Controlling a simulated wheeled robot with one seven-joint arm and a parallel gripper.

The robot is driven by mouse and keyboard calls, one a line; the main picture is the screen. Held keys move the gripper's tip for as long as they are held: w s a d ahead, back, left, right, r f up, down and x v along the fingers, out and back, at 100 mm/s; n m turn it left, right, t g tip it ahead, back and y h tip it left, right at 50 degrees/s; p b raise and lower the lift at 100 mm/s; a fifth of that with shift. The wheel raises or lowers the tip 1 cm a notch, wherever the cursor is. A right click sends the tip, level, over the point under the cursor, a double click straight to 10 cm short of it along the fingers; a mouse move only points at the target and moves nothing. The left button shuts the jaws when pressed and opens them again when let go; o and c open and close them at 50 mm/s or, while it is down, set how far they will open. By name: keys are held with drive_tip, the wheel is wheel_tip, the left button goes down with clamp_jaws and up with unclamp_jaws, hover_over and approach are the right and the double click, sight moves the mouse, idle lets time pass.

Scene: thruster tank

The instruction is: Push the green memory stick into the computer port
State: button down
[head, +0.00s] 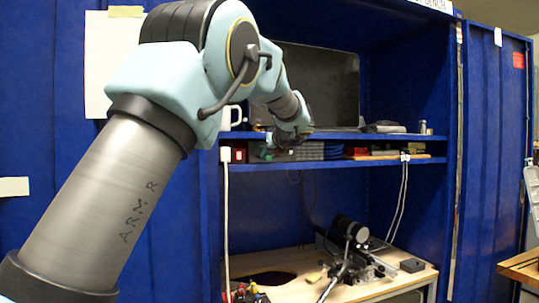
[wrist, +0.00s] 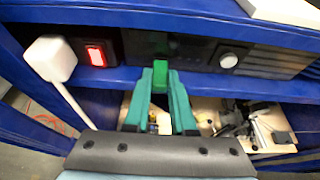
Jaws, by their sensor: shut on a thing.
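The green memory stick (wrist: 160,74) is held between the fingertips of my gripper (wrist: 161,86), seen in the wrist view. It points away from me at the dark front of the computer (wrist: 192,50), which sits on the blue shelf. The stick's far end lies against the dark panel in the picture; I cannot tell if it touches or enters the port. The port itself is not clearly visible. In the head view my gripper (head: 270,152) is at the shelf, small and partly hidden by my arm.
A lit red switch (wrist: 96,54) and a white plug (wrist: 50,60) with its cable are left of the stick. A silver knob (wrist: 228,60) is right of it. The blue shelf edge (wrist: 225,84) runs just below. A wooden bench (head: 300,286) with equipment stands lower.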

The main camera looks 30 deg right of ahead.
drive_tip(key=shift+w, duration=0.1)
idle(0.3)
drive_tip(key=c, duration=0.7)
unclamp_jaws()
drive_tip(key=shift+s+a+b, duration=0.2)
drive_tip(key=shift+s+b, duration=0.5)
drive_tip(key=shift+s, duration=1.05)
drive_tip(key=shift+s+a+b, duration=0.2)
drive_tip(key=shift+s+b, duration=0.45)
drive_tip(key=shift+s, duration=1.05)
